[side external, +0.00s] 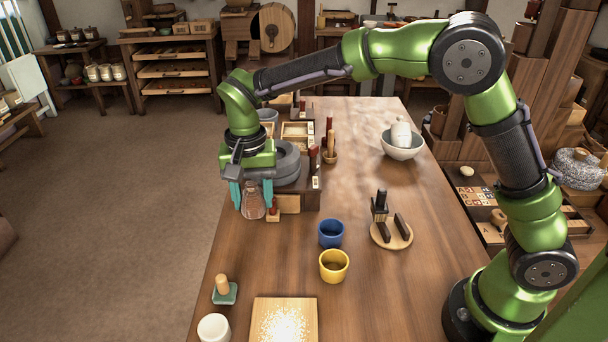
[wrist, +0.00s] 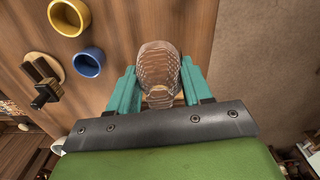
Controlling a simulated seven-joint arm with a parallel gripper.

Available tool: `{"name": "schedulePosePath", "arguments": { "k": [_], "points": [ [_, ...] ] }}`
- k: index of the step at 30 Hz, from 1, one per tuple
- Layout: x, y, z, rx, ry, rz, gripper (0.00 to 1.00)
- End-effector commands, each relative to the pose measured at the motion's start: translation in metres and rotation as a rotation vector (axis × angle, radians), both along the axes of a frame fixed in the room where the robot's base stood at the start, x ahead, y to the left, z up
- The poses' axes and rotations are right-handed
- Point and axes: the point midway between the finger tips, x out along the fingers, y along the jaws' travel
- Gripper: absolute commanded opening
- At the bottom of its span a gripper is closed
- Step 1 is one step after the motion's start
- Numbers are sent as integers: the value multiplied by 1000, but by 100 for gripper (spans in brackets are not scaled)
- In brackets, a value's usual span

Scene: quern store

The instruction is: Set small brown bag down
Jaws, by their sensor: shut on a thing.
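My gripper (side external: 252,195) has teal fingers and is shut on the small brown bag (side external: 254,206). The bag hangs between the fingers near the left edge of the wooden table (side external: 376,285) in the side view. In the wrist view the bag (wrist: 158,66) sits between the two teal fingertips (wrist: 158,88), with a patterned brown surface. Table wood shows behind it in the wrist view. I cannot tell exactly how far its bottom is above the table.
A blue cup (side external: 331,234) and a yellow cup (side external: 334,266) stand to the right and nearer the camera. A round board (side external: 391,236) with dark pieces lies further right. A grey quern (side external: 288,165) stands just behind the gripper. The table between gripper and green stamp (side external: 224,293) is clear.

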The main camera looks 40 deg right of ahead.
Motion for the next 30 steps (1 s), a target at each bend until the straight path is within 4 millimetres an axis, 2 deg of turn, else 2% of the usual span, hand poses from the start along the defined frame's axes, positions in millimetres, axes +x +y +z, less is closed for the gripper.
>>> {"name": "schedulePosePath", "arguments": {
  "k": [3, 8, 14, 17, 20, 24, 27, 30],
  "points": [
    [0, 0, 23, 1, -3, 0, 16],
    [0, -35, 24, -6, -3, -102, 16],
    [-7, -90, 31, -14, -7, -276, 16],
    [-18, -132, 35, -20, -9, -410, 16],
    [-38, -180, 38, -24, -10, -580, 16],
    [-80, -245, 40, -27, -11, -845, 16],
    [-117, -282, 39, -26, -11, -1038, 16],
    [-153, -308, 37, -21, -9, -1206, 16]
  ]
}}
